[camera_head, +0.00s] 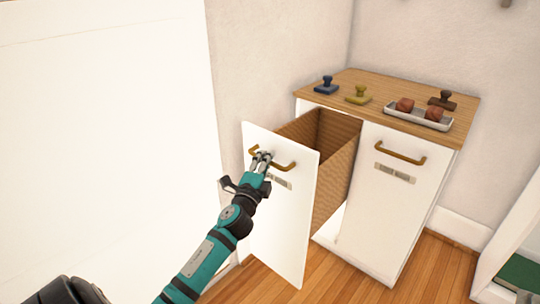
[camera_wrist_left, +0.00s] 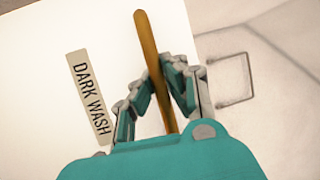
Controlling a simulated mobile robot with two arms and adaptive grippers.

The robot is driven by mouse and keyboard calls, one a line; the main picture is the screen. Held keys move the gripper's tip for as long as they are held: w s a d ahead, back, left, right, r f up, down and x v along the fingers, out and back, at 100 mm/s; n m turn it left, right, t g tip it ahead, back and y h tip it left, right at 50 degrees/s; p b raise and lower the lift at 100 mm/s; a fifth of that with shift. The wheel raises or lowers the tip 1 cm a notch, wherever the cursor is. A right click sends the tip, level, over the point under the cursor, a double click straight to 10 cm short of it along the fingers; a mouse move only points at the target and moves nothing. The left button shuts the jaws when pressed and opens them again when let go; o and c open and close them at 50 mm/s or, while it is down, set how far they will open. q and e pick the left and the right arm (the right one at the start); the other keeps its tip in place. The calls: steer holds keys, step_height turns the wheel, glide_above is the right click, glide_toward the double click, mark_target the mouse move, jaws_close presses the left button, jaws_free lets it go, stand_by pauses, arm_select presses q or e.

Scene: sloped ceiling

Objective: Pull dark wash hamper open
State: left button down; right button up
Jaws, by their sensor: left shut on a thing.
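The dark wash hamper (camera_head: 266,222) is the left front of a white cabinet and is pulled out, with its woven brown basket (camera_head: 336,150) showing behind the white panel. A label reading "DARK WASH" (camera_wrist_left: 88,97) is on the panel in the left wrist view. My left gripper (camera_head: 262,157) is shut on the hamper's brass handle (camera_head: 284,165). The handle (camera_wrist_left: 150,60) runs between the fingers in the left wrist view. My right gripper is not in view.
A closed right front (camera_head: 386,205) has its own brass handle and label. The wooden top (camera_head: 350,83) holds a blue stamp (camera_head: 326,86), an olive stamp (camera_head: 358,95), a brown stamp (camera_head: 442,101) and a tray (camera_head: 418,118). Wood floor is clear in front.

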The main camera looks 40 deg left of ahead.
arm_select(q)
steer(key=shift+s+d+f, duration=0.1)
steer(key=shift+s+f, duration=0.1)
steer(key=c, duration=1.3)
jaws_free()
steer(key=shift+c, duration=0.2)
steer(key=shift+r, duration=0.1)
steer(key=v, duration=1.2)
